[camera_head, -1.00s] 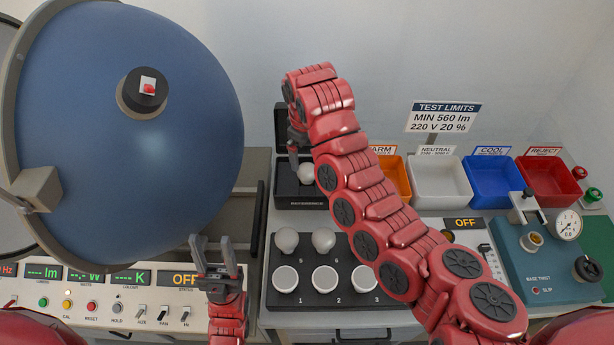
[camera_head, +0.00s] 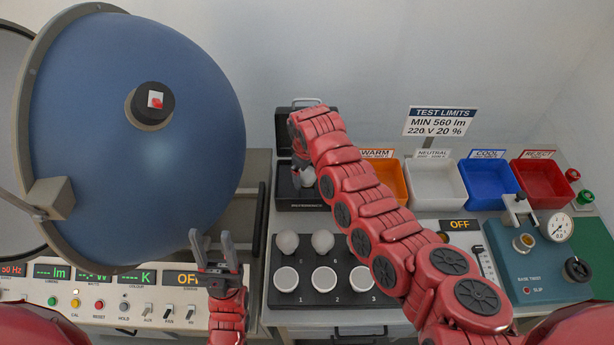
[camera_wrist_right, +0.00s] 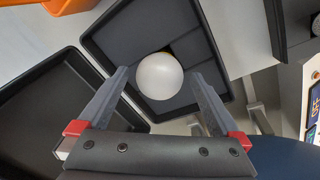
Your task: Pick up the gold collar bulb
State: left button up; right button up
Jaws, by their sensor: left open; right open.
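The bulb (camera_wrist_right: 159,76) shows in the right wrist view as a round white globe inside a black case, with a trace of gold at its upper edge. My right gripper (camera_wrist_right: 159,92) is open, its two fingers on either side of the globe; I cannot tell whether they touch it. In the head view the bulb (camera_head: 305,178) is partly hidden by my right gripper (camera_head: 299,162), which points down over the black reference case (camera_head: 300,205). My left gripper (camera_head: 213,245) is open and empty, upright in front of the blue sphere.
A black numbered tray (camera_head: 318,245) holds several bulbs in front of the case. The orange (camera_head: 388,180), white (camera_head: 436,185), blue (camera_head: 490,185) and red bins (camera_head: 545,184) stand at the back right. The large blue sphere (camera_head: 140,130) fills the left.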

jog(key=shift+c, duration=0.3)
jog(key=c, duration=1.3)
jog(key=shift+o, duration=0.2)
jog(key=shift+r, duration=0.1)
